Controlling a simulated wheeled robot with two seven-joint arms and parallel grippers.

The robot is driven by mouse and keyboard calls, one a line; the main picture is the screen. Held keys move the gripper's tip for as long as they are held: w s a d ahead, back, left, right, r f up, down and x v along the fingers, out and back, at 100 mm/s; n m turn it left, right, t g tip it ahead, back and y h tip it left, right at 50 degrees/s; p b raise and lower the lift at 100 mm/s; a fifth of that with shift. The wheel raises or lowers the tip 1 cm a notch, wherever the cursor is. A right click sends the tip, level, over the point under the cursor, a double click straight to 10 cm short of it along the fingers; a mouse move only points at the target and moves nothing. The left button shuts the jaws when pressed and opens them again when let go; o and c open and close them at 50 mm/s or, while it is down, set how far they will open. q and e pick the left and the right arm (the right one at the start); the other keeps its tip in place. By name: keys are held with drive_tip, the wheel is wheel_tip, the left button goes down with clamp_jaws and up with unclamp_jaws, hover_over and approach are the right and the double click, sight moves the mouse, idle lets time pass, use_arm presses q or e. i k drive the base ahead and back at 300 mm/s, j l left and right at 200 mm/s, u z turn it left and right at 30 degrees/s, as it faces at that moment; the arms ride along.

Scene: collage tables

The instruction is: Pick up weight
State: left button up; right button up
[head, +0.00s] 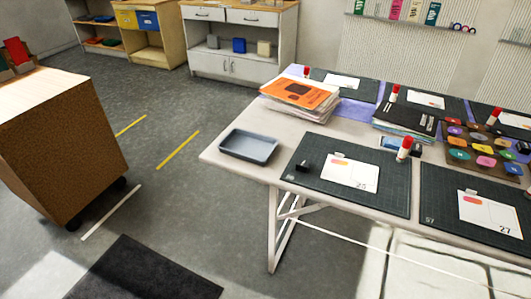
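No thing in the head view can be told as the weight with certainty. A small black block (304,165) stands on the dark cutting mat (299,178) near the table's front left, beside a white card (349,174). It may be the weight, but it is too small to tell. Another small dark piece (528,192) shows at the right edge of the picture, partly cut off. Neither of my grippers is in view.
A brown wheeled cabinet (62,150) stands left. Open floor (165,200) lies between them.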

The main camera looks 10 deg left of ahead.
sight(301, 165)
drive_tip(key=i+l+u, duration=0.1)
drive_tip(key=i+l, duration=0.3)
drive_tip(key=l, duration=0.2)
drive_tip(key=i+l+u, duration=0.15)
drive_tip(key=i+l, duration=0.05)
drive_tip(key=l, duration=0.1)
